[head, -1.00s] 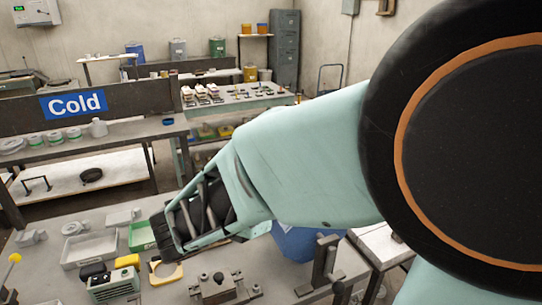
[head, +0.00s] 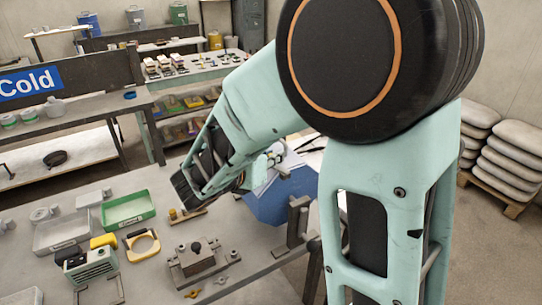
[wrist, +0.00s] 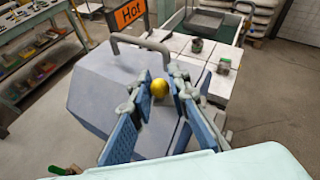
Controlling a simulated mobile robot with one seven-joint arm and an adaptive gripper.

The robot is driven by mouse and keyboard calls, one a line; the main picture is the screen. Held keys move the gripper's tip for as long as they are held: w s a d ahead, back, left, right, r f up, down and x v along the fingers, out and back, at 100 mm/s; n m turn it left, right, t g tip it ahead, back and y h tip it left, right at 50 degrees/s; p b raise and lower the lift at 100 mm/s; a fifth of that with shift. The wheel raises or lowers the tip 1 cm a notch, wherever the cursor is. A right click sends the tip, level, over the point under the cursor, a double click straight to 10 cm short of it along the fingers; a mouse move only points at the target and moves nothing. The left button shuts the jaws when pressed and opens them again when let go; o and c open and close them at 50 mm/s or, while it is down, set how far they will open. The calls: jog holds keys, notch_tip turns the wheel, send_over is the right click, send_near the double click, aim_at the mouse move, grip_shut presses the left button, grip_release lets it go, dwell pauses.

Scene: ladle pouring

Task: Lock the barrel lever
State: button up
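The blue faceted barrel (wrist: 150,75) fills the middle of the wrist view. A grey bent handle bar rises over its top. In the head view the barrel (head: 285,200) stands beyond the bench edge, partly hidden by my arm. A yellow ball knob (wrist: 159,88), apparently the lever's end, shows in front of the barrel; its shaft is hidden. My gripper (wrist: 157,92) has its two blue-padded fingers spread on either side of the knob, with a gap wider than it. I cannot tell how deep the knob lies between them. In the head view my gripper (head: 268,162) is above the barrel.
A grey bench holds a metal fixture (head: 198,262), an upright clamp (head: 296,225), a green tray (head: 127,209) and a yellow ring part (head: 142,245). An orange "Hot" sign (wrist: 130,12) stands behind the barrel. Stacked sacks (head: 512,165) are at right; floor shows before them.

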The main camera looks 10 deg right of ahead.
grip_shut()
jog(key=shift+w+d+m+g+h, duration=0.15)
jog(key=shift+w+m+g+h, duration=0.1)
jog(key=shift+m+g+h, duration=0.3)
jog(key=shift+w+d+m+g+h+p, duration=0.1)
jog(key=shift+d+m+g+h+p, duration=0.2)
jog(key=shift+m+g+h, duration=0.45)
jog(key=shift+w+d+m+g+h+p, duration=0.15)
jog(key=shift+d+m+g+h, duration=0.25)
jog(key=shift+m+g, duration=0.6)
jog(key=shift+o, duration=1.5)
grip_release()
